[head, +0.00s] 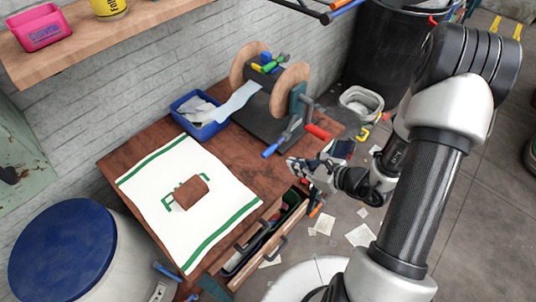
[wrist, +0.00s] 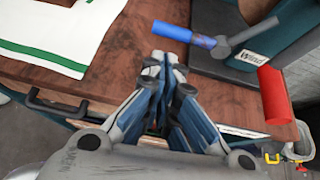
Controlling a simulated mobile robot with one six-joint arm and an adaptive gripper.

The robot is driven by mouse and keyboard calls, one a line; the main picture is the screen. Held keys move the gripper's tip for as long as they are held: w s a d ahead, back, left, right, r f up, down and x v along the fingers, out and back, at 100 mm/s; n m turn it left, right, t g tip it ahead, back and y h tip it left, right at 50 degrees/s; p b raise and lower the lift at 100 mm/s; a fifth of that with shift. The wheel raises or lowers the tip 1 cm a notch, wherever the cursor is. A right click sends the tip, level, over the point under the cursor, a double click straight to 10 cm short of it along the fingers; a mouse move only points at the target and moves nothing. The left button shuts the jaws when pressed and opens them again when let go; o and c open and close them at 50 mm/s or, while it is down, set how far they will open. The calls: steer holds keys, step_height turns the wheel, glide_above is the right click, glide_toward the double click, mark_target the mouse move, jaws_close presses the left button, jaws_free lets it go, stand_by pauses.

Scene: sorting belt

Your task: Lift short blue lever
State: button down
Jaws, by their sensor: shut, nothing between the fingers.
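The short blue lever (head: 270,151) sticks out low from the front of the roller machine on the wooden bench. In the wrist view the blue lever (wrist: 172,31) points left from a grey hub and lies just beyond my fingertips. My gripper (head: 293,163) is at the bench's right edge, close to the lever on its near side. In the wrist view my gripper (wrist: 164,62) is shut and empty, with a small gap in the picture between its tips and the lever. I cannot tell the exact height difference.
A crank with a red handle (wrist: 275,95) stands right of the lever, beside a "Wind" label (wrist: 252,56). A white cloth with green stripes (head: 140,182) lies on the bench, with a blue bin (head: 207,133) behind it. An open drawer (head: 240,278) juts out below.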

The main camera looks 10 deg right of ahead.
mark_target(275, 146)
steer(key=shift+d+f+m, duration=0.3)
steer(key=shift+f, duration=0.2)
steer(key=b+x, duration=0.2)
steer(key=x, duration=0.8)
steer(key=shift+w+d+b, duration=0.1)
steer(key=shift+w+b, duration=0.05)
steer(key=shift+b, duration=0.25)
steer(key=shift+r, duration=0.1)
